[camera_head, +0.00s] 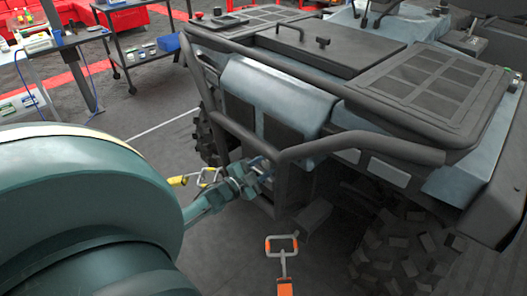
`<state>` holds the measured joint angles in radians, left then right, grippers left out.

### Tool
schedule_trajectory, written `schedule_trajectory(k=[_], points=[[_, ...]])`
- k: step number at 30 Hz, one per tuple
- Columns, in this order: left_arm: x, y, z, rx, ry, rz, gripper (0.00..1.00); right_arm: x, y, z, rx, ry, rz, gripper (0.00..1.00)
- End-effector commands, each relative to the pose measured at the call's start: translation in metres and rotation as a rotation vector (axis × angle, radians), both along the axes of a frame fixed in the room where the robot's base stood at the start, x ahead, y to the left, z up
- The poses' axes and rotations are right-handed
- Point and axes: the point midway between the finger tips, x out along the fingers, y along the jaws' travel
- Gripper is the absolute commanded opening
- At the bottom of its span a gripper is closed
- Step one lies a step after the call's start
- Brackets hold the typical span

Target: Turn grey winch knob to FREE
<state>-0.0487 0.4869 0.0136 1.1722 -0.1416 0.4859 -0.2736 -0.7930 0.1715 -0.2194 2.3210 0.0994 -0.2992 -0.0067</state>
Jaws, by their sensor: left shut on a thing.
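My left gripper (262,168) reaches in from the left, its large teal arm filling the lower left. Its fingers are shut at the front of the dark grey vehicle (275,92), below the tubular bumper bar. The grey winch knob is small and mostly hidden at the fingertips; its pointer and the FREE mark cannot be made out. My right gripper is not in view.
The black bumper bar (232,122) runs just above and beside my left gripper. A chunky tyre (405,255) is at lower right. A cart (140,47) stands back left.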

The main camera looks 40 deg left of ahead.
Motion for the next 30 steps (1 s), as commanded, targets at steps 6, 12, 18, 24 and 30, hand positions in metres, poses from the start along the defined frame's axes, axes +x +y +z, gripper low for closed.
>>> schedule_trajectory(k=[6,12,18,24,30], points=[[-0.0004,-0.0003,0.0003,-0.143,0.014,-0.001,0.13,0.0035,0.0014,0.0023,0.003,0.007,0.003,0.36],[-0.0004,-0.0001,-0.0002,-0.227,0.021,-0.001,0.13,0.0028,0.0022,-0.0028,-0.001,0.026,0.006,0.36],[-0.0003,-0.0001,-0.0002,-0.266,0.023,-0.001,0.13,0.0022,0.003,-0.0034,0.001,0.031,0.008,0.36],[-0.0002,-0.0002,-0.0002,-0.276,0.024,-0.001,0.13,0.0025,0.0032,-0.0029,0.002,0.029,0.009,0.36],[-0.0002,-0.0002,-0.0002,-0.276,0.024,-0.001,0.13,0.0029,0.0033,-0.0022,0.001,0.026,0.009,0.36]])
